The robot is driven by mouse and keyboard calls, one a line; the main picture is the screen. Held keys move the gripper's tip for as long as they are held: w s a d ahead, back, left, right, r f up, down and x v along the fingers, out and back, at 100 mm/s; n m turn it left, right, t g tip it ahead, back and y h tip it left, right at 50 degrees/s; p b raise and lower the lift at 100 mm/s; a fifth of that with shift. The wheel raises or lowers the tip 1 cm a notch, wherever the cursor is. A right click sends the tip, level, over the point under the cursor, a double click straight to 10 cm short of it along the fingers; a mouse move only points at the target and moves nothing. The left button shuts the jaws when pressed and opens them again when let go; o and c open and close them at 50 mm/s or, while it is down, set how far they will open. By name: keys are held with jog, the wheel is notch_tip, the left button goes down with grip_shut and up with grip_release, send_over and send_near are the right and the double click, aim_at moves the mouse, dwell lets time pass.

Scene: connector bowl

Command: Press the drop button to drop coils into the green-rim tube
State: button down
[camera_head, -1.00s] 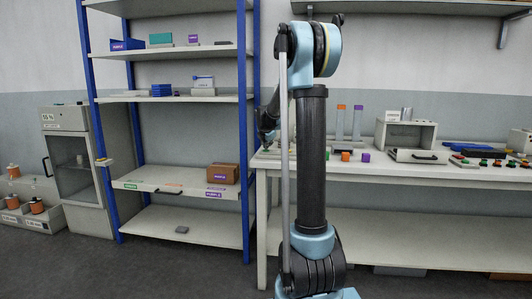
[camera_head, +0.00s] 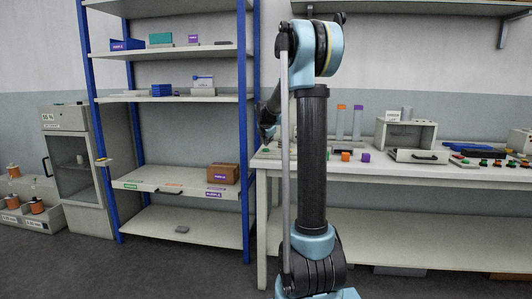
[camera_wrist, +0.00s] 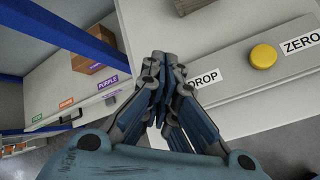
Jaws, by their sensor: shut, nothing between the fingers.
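My gripper (camera_wrist: 162,85) is shut and empty in the wrist view, its fingertips over the pale panel at the edge of the bench. A DROP label (camera_wrist: 203,78) lies just right of the fingers. A yellow round button (camera_wrist: 263,56) sits further right, between the DROP and ZERO labels. Any button left of the DROP label is hidden by the fingers; I cannot tell whether they touch one. In the head view my gripper (camera_head: 267,131) is small and dark at the bench's left end. Tubes with an orange top (camera_head: 341,108) and a purple top (camera_head: 358,109) stand behind my arm; no green-rim tube is visible.
The bench (camera_head: 430,172) carries a metal box (camera_head: 428,134), a drawer unit (camera_head: 417,155) and small coloured blocks (camera_head: 345,156). A blue-post shelf rack (camera_head: 246,130) stands close left of my gripper, with a brown box (camera_head: 223,174) on it. A ZERO label (camera_wrist: 302,44) is at right.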

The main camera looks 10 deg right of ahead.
jog(key=shift+r, duration=0.15)
jog(key=shift+r, duration=2.35)
notch_tip(320, 180, up, 4)
jog(key=shift+f, duration=0.15)
dwell(0.5)
jog(key=shift+f, duration=0.1)
jog(key=shift+f, duration=4.35)
